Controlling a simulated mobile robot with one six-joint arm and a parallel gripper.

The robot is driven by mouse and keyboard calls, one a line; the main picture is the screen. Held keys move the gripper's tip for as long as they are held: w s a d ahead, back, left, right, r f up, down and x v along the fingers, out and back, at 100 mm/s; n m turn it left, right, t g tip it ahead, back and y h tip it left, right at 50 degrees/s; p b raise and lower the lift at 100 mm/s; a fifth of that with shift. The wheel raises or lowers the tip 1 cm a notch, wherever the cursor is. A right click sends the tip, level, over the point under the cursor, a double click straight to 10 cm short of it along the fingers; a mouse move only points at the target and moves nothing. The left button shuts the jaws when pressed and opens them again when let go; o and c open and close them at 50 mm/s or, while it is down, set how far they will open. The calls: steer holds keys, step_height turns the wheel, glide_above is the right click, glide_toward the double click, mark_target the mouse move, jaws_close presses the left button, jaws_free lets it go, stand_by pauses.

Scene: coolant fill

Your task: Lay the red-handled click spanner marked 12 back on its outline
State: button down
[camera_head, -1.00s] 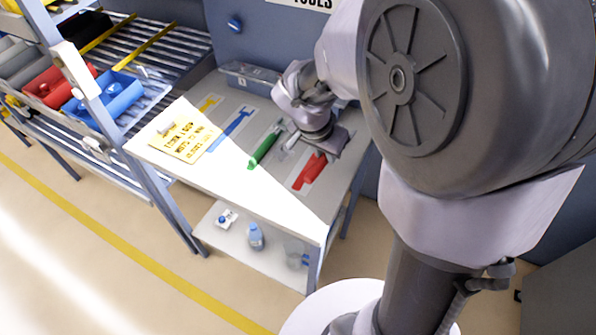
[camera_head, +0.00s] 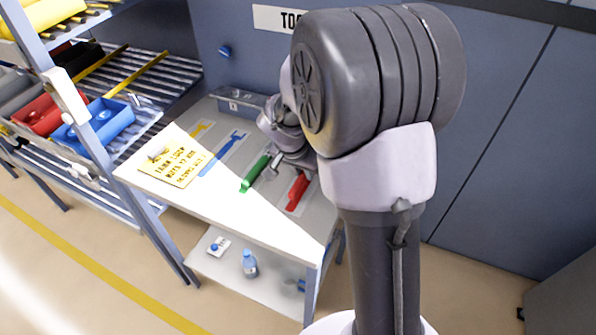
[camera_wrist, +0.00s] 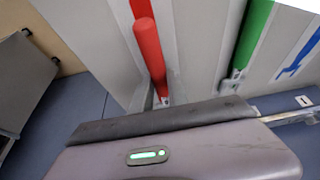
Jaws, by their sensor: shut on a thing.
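The red-handled spanner (camera_wrist: 150,55) shows in the wrist view. Its round red handle sticks out past the edge of my gripper (camera_wrist: 160,106), and its metal end is down beside the dark gripper edge. A strip of the red outline (camera_wrist: 140,8) shows behind the handle end. In the head view my gripper (camera_head: 296,160) is low over the bench, with red (camera_head: 298,190) just in front of it. I cannot read the 12, nor tell whether the spanner touches the bench.
A green-handled tool (camera_head: 255,173) lies left of my gripper, close by. Further left are a blue outline (camera_head: 222,155) and a yellow one. A yellow notice (camera_head: 176,166) lies on the bench (camera_head: 240,212). A clear bin (camera_head: 238,101) stands at the back, against the wall.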

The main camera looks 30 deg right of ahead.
step_height(320, 180, down, 2)
steer(key=shift+f, duration=0.1)
steer(key=shift+f+b, duration=0.1)
steer(key=shift+b, duration=0.35)
steer(key=c, duration=1.3)
jaws_free()
